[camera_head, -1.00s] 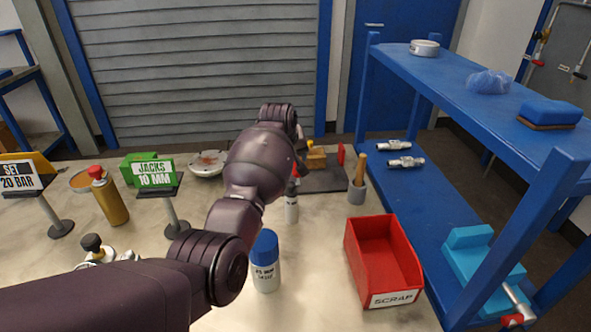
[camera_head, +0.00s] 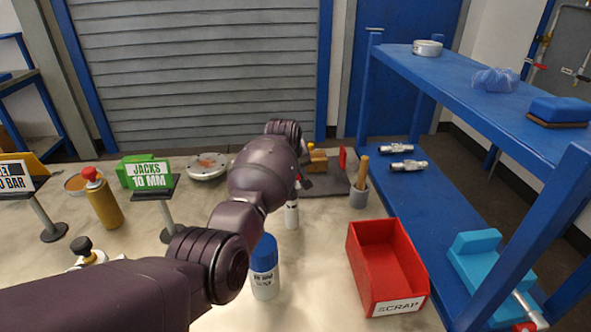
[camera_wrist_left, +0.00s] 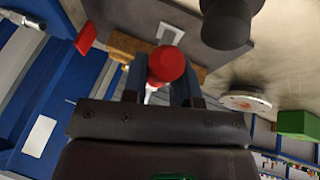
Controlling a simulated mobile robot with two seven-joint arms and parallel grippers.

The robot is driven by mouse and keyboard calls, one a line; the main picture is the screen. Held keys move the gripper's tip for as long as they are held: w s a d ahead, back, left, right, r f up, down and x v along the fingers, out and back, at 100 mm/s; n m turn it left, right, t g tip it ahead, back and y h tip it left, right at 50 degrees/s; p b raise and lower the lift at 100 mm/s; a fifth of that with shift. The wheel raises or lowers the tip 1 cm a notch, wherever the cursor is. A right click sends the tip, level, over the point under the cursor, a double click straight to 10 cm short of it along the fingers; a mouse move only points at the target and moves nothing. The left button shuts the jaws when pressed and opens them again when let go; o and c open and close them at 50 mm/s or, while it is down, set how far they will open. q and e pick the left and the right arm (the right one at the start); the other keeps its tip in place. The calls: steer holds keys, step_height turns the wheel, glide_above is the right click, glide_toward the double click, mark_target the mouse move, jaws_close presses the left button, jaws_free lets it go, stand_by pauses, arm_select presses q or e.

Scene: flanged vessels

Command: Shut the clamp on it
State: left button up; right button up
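A dark base plate (camera_head: 328,182) with an orange-brown block (camera_head: 317,160) and an upright red piece (camera_head: 342,160) stands at the back middle of the bench. My left arm reaches over the bench and hides much of this fixture in the head view. In the left wrist view, a red knob (camera_wrist_left: 167,64) on a pale stem, apparently the clamp's handle, lies between the two fingers of my left gripper (camera_wrist_left: 165,85). The fingers stand apart on either side of it; whether they press on it is unclear. The clamp's jaw is hidden. My right gripper is out of view.
A red SCRAP bin (camera_head: 388,268) stands front right, beside the blue shelf (camera_head: 480,110). A blue-capped bottle (camera_head: 264,270) and a smaller white bottle (camera_head: 291,214) stand close to my left arm. A grey pot (camera_head: 359,196) holds a wooden handle right of the plate.

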arm_select(q)
jaws_close()
